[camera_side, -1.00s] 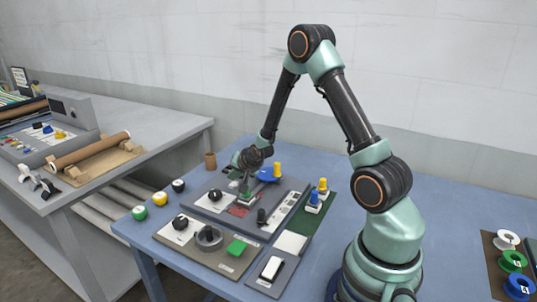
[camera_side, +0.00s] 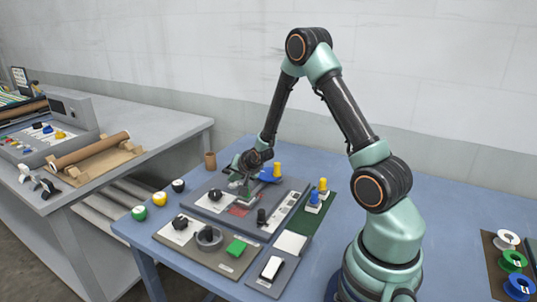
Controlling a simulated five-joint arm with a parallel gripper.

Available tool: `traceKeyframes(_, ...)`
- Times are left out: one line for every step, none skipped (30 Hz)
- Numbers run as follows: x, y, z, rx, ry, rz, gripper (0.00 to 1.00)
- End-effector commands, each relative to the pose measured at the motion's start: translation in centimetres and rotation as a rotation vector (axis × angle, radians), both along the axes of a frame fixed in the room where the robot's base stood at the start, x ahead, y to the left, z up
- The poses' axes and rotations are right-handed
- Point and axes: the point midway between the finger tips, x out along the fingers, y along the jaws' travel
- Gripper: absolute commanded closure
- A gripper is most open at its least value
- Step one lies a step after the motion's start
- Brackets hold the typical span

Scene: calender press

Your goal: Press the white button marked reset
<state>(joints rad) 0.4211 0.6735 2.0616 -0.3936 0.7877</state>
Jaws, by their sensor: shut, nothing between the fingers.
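My gripper (camera_side: 244,196) points down over the grey control panel (camera_side: 283,187), above its red-marked patch (camera_side: 241,209). Its fingers are shut with nothing between them. Whether the tips touch the panel cannot be told. The lettering is too small to read, so I cannot tell which control is marked reset. A white square plate (camera_side: 291,243) lies right of the green block, and a white rocker-like piece (camera_side: 272,267) sits on a grey plate in front. Both are apart from my gripper. Part of the panel behind my gripper is hidden by it.
Around my gripper stand a black knob (camera_side: 215,194), a short black lever (camera_side: 262,216), a blue disc (camera_side: 271,175) and a yellow peg (camera_side: 278,169).

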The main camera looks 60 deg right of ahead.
Motion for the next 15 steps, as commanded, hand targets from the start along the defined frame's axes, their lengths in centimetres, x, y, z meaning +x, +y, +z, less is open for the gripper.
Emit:
traceKeyframes(0.0,0.0,-0.04,0.0,0.0,0.0,1.0)
traceKeyframes(0.0,0.0,-0.08,0.0,0.0,0.0,1.0)
traceKeyframes(0.0,0.0,-0.12,0.0,0.0,0.0,1.0)
traceKeyframes(0.0,0.0,-0.14,0.0,0.0,0.0,1.0)
traceKeyframes(0.0,0.0,-0.17,0.0,0.0,0.0,1.0)
traceKeyframes(0.0,0.01,-0.23,0.0,0.0,0.0,1.0)
traceKeyframes(0.0,0.0,-0.26,0.0,0.0,0.0,1.0)
traceKeyframes(0.0,0.0,-0.3,0.0,0.0,0.0,1.0)
traceKeyframes(0.0,0.0,-0.34,0.0,0.0,0.0,1.0)
traceKeyframes(0.0,0.0,-0.37,0.0,0.0,0.0,1.0)
traceKeyframes(-0.01,0.0,-0.41,0.0,0.0,0.0,1.0)
traceKeyframes(0.0,0.0,-0.46,0.0,0.0,0.0,1.0)
traceKeyframes(0.01,0.0,-0.48,0.0,0.0,0.0,1.0)
traceKeyframes(0.0,0.0,-0.51,0.0,0.0,0.0,1.0)
traceKeyframes(0.01,0.0,-0.55,0.0,0.0,0.0,1.0)
